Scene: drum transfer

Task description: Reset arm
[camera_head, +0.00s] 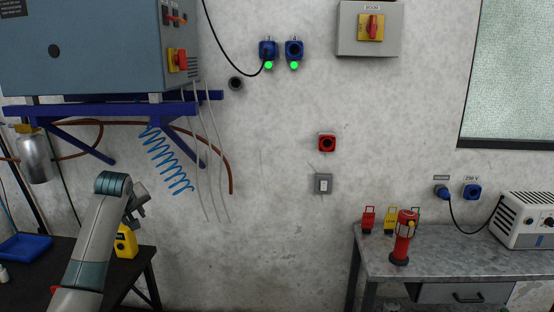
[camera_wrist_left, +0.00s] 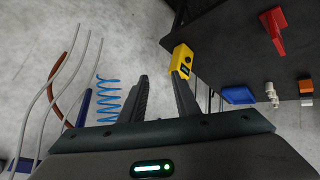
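My left gripper (camera_head: 138,207) is raised in front of the wall at the left, beside the dark table's right end. In the left wrist view its two dark fingers (camera_wrist_left: 160,80) stand apart with only bare wall showing between them, so it is open and empty. A yellow device (camera_head: 125,242) is on the dark table just below the gripper in the head view. It also shows near the tip of the right-hand finger in the left wrist view (camera_wrist_left: 181,58); I cannot tell the distance between them. My right gripper is not in view.
The dark table (camera_head: 66,252) holds a blue tray (camera_head: 25,246). A blue-grey cabinet (camera_head: 90,45) on a blue wall bracket (camera_head: 60,111) hangs above, with a coiled blue hose (camera_head: 166,160). A grey bench (camera_head: 440,262) stands right with a red lamp (camera_head: 402,240). The middle is clear.

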